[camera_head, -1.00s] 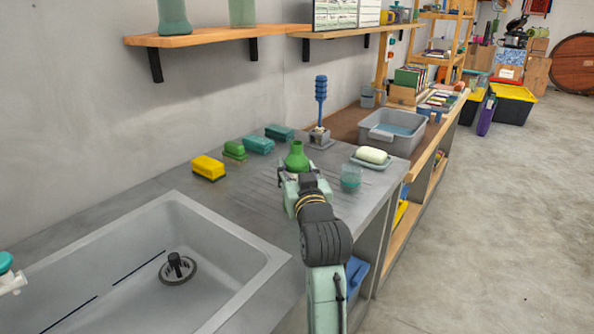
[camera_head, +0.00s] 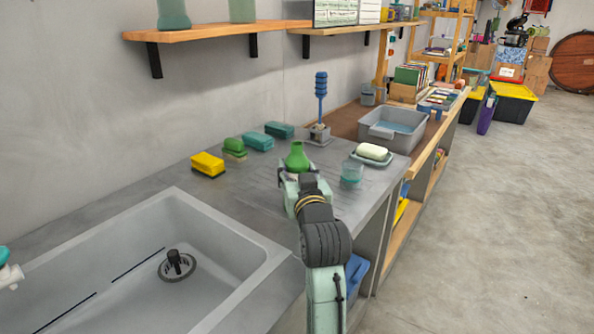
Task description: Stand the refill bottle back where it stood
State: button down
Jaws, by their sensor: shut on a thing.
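The green refill bottle (camera_head: 297,157) shows its neck and shoulders above my gripper (camera_head: 298,180), on the grey counter beside the sink. My gripper is shut on the bottle, which looks upright. The bottle's lower part is hidden by my gripper and arm, so I cannot tell whether its base touches the counter.
A teal glass (camera_head: 352,174) stands just right of my gripper, with a soap dish (camera_head: 373,157) behind it. A brush in a holder (camera_head: 320,132) stands behind. Several sponges, including a yellow one (camera_head: 208,164), lie left. The sink (camera_head: 130,270) is at front left.

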jog(key=c, duration=0.8)
grip_release()
jog(key=shift+c, duration=0.3)
jog(key=c, duration=0.3)
jog(key=s+d, duration=0.1)
jog(key=s, duration=0.7)
jog(key=shift+s+d, duration=0.2)
jog(key=shift+d, duration=0.1)
dwell(1.5)
